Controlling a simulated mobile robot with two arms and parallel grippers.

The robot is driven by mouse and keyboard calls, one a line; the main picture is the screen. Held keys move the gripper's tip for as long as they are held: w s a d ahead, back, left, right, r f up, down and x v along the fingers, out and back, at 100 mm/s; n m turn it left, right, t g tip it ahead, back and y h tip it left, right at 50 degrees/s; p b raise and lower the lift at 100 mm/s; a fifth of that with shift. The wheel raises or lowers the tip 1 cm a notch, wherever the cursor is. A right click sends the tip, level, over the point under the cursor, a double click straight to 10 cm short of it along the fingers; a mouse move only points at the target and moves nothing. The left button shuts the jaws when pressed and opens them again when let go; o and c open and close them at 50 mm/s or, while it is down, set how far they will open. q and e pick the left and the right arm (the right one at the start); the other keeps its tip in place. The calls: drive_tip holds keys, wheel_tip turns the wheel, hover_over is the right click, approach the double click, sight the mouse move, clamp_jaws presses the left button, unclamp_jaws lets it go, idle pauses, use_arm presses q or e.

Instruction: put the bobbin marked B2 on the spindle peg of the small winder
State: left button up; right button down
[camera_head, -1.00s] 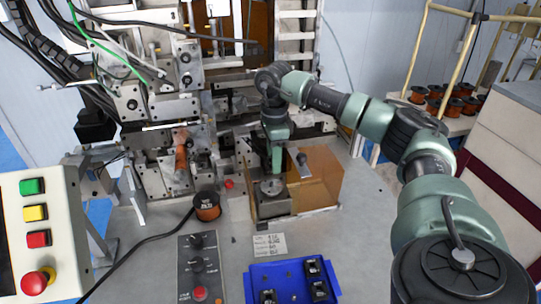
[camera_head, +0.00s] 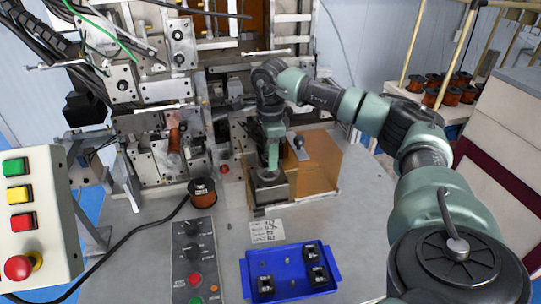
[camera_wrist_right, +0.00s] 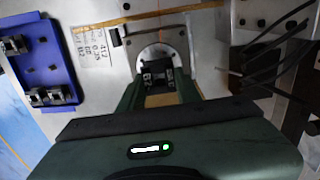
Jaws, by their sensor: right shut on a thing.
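My right gripper (camera_head: 269,170) points down over the small winder (camera_head: 272,197), a grey block with a round disc on top. The disc (camera_wrist_right: 158,54) also shows in the right wrist view, just beyond my fingertips. My right gripper (camera_wrist_right: 159,82) is shut on a small dark bobbin (camera_wrist_right: 158,76) with pale marks that I cannot read surely. The spindle peg is hidden by the fingers and bobbin, so I cannot tell whether the bobbin touches it. My left gripper is not in view.
A blue tray (camera_head: 250,270) with several dark bobbins lies in front. A handwritten card (camera_head: 267,233) lies behind it. An orange see-through guard (camera_head: 320,165) stands right of the gripper. A copper wire spool (camera_head: 202,191) and a control panel (camera_head: 194,250) are to the left.

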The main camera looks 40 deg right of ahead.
drive_tip(key=shift+f+b, duration=0.3)
drive_tip(key=shift+f, duration=0.1)
drive_tip(key=shift+f+b, duration=0.4)
drive_tip(key=shift+f, duration=0.3)
drive_tip(key=c, duration=0.9)
unclamp_jaws()
drive_tip(key=shift+r, duration=0.1)
wheel_tip(320, 180, up, 8)
drive_tip(key=b, duration=0.2)
